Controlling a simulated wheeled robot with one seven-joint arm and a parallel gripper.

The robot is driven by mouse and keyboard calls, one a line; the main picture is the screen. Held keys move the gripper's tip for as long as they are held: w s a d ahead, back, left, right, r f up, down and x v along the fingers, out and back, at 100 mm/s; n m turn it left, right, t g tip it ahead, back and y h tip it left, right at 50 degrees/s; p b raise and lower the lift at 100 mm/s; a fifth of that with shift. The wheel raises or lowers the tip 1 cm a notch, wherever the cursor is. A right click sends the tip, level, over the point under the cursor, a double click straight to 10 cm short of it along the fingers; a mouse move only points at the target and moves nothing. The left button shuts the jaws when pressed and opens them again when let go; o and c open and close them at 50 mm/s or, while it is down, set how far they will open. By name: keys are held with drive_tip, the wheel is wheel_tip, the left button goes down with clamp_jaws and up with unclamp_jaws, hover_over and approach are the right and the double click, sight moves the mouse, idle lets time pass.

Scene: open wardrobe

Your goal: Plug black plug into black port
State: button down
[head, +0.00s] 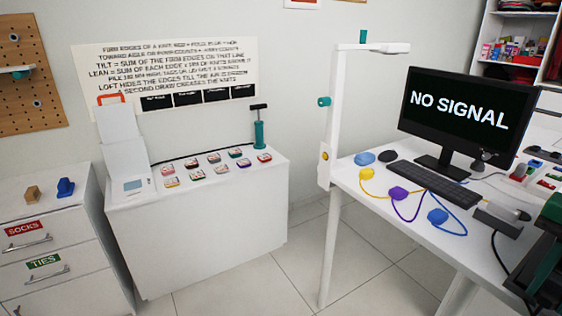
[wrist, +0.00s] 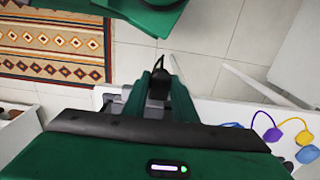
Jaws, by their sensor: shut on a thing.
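In the wrist view, my gripper (wrist: 160,82) is shut on a small black piece, which looks like the black plug (wrist: 158,84). A thin dark cable loops up from it, and the fingers hide much of it. In the head view, part of my green and black arm stands at the right edge, and my fingertips cannot be made out. A grey box (head: 497,221) lies on the white desk (head: 350,178) near my arm, with a black cable (head: 500,258) beside it. I cannot make out the black port.
The yellow plug (head: 366,173), purple plug (head: 398,194) and blue plug (head: 437,216) lie on cables before the keyboard (head: 434,184). The monitor (head: 455,110) reads "NO SIGNAL". A white post (head: 333,120) stands at the desk's left corner. Tiled floor (head: 300,255) is clear between the desk and white cabinet (head: 215,225).

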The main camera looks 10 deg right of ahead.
drive_tip(key=shift+w+d, duration=0.3)
drive_tip(key=shift+d, duration=0.45)
drive_tip(key=shift+w+d, duration=0.35)
drive_tip(key=shift+d, duration=0.35)
drive_tip(key=shift+w+d, duration=0.3)
drive_tip(key=shift+d, duration=0.45)
drive_tip(key=shift+w+d, duration=0.1)
drive_tip(key=shift+d, duration=0.4)
idle(0.5)
drive_tip(key=shift+a+r, duration=0.1)
drive_tip(key=shift+a, duration=0.1)
idle(4.6)
